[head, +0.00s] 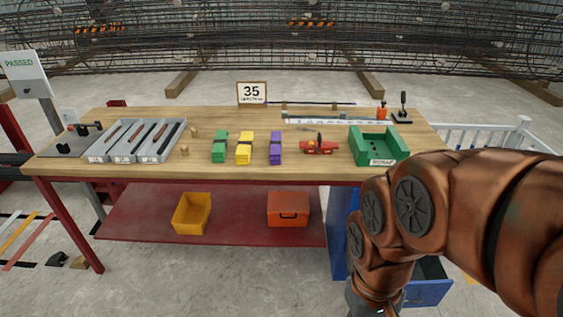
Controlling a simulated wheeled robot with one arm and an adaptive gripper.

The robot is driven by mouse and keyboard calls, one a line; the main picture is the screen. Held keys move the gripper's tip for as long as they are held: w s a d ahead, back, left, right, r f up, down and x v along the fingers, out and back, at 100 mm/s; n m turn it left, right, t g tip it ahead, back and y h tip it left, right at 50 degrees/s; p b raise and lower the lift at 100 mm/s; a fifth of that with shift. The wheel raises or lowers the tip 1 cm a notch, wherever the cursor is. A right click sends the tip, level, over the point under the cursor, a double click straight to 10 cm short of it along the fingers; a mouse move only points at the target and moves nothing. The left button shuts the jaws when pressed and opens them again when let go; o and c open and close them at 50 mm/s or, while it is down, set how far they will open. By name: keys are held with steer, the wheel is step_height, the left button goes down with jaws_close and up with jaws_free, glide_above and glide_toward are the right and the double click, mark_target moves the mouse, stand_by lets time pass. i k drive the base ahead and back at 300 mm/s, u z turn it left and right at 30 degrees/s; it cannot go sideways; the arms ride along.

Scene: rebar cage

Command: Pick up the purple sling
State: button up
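The purple sling (275,148) is a small folded bundle on the wooden workbench (320,173), near the middle of its front half. A yellow folded sling (244,148) and a green one (219,147) lie to its left in the same row, with gaps between them. My copper-coloured arm comes in from the right and bends down in front of the bench's right end. It runs to the bottom edge of the picture, and my gripper's fingers do not show. Nothing touches the purple sling.
A red tool (319,146) lies just right of the purple sling, then a green bin (378,146). A grey divided tray (137,140) is at the left. A sign (252,93) stands behind. A yellow bin (192,213) and an orange case (288,209) sit on the lower shelf.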

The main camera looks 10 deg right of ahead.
mark_target(276, 138)
steer(key=z, duration=0.05)
steer(key=k, duration=0.45)
steer(key=u, duration=1.15)
steer(key=i, duration=1.05)
steer(key=u, duration=0.5)
steer(key=i, duration=1.05)
steer(key=z, duration=1.1)
steer(key=i, duration=0.8)
steer(key=z, duration=0.8)
